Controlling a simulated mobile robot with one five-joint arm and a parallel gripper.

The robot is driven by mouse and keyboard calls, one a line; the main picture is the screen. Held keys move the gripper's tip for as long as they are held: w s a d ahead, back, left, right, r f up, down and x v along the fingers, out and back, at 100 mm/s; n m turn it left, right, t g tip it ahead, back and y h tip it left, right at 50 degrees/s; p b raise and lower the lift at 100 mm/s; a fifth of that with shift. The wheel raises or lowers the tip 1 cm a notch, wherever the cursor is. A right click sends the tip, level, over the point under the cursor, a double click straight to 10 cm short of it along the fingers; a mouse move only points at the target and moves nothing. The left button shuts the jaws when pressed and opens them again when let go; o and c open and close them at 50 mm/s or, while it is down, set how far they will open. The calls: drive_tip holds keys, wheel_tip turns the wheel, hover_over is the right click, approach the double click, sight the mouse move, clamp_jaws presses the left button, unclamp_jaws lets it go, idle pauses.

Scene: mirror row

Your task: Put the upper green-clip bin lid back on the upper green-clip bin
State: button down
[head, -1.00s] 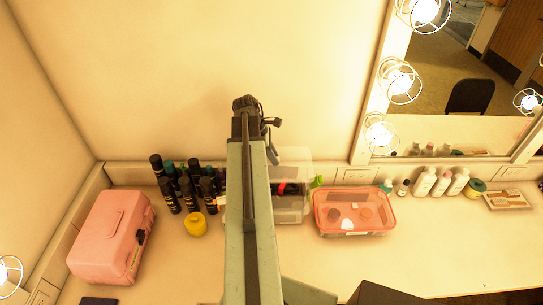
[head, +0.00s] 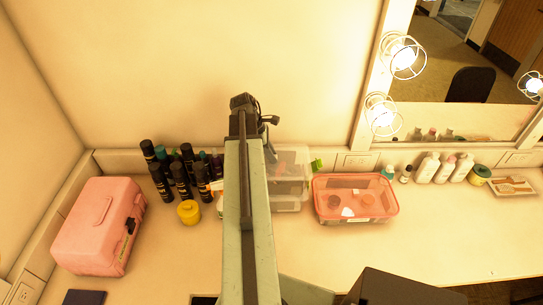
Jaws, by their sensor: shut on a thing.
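Clear stacked bins stand against the back wall, partly hidden behind my arm. The upper green-clip bin (head: 284,187) shows a dim dark content. A clear, see-through lid (head: 292,155) shows above it, with a bright green clip (head: 317,165) at its right side. Whether the lid touches the bin's rim I cannot tell. My gripper (head: 270,153) is a dark shape at the lid's left edge, shut on the lid; its fingertips are mostly hidden by my arm.
A coral see-through box (head: 356,200) stands just right of the bins. Dark spray cans (head: 178,178), a yellow jar (head: 189,212) and a pink case (head: 98,226) are left. Small bottles (head: 445,167) line the wall at right.

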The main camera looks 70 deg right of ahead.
drive_tip(key=c, duration=1.1)
unclamp_jaws()
drive_tip(key=p+v, duration=0.7)
drive_tip(key=v, duration=0.1)
drive_tip(key=shift+f, duration=0.1)
wheel_tip(320, 180, up, 6)
drive_tip(key=p, duration=0.6)
